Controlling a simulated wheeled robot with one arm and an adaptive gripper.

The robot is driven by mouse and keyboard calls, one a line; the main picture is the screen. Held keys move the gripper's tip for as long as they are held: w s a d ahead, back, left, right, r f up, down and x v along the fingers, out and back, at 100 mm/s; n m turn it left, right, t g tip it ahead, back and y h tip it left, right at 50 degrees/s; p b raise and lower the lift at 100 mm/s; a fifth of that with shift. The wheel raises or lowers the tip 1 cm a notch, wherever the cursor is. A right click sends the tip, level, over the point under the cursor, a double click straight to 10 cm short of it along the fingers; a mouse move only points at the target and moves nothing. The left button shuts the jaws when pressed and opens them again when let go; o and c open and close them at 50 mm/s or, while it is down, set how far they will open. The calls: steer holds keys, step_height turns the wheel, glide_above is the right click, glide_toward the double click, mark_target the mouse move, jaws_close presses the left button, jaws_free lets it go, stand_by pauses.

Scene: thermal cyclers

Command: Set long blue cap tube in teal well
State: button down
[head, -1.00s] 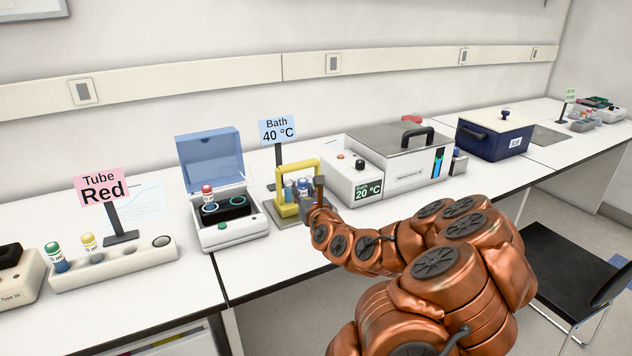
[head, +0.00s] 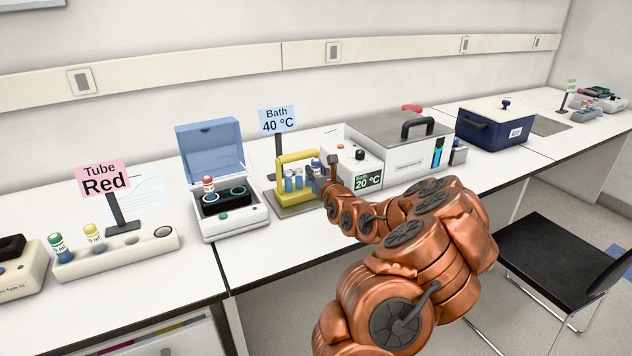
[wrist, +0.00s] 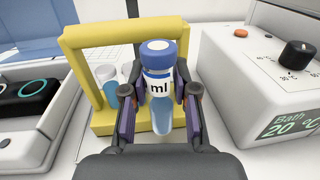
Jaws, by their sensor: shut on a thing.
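My gripper (head: 319,178) is shut on a blue-capped tube (wrist: 158,85), held upright with its tapered blue lower end showing between the fingers. In the head view the tube's blue cap (head: 316,163) shows at the right end of the yellow rack (head: 281,178); the wrist view shows it in front of the rack's frame (wrist: 75,65). The open-lidded cycler (head: 233,223) stands left of the rack. Its black block has a teal-ringed well (head: 238,190), also in the wrist view (wrist: 33,87), which looks empty. A red-capped tube (head: 208,184) stands at the block's left, near a bluer ring.
Other tubes (head: 288,184) stand in the yellow rack. The 20 °C bath (head: 357,172) is close on the right of my gripper. The Bath 40 °C sign (head: 277,120) rises behind the rack. A white tube holder (head: 150,255) stands at the left.

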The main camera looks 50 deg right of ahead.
steer(key=shift+f, duration=1.7)
steer(key=c, duration=0.9)
jaws_free()
steer(key=shift+f, duration=0.1)
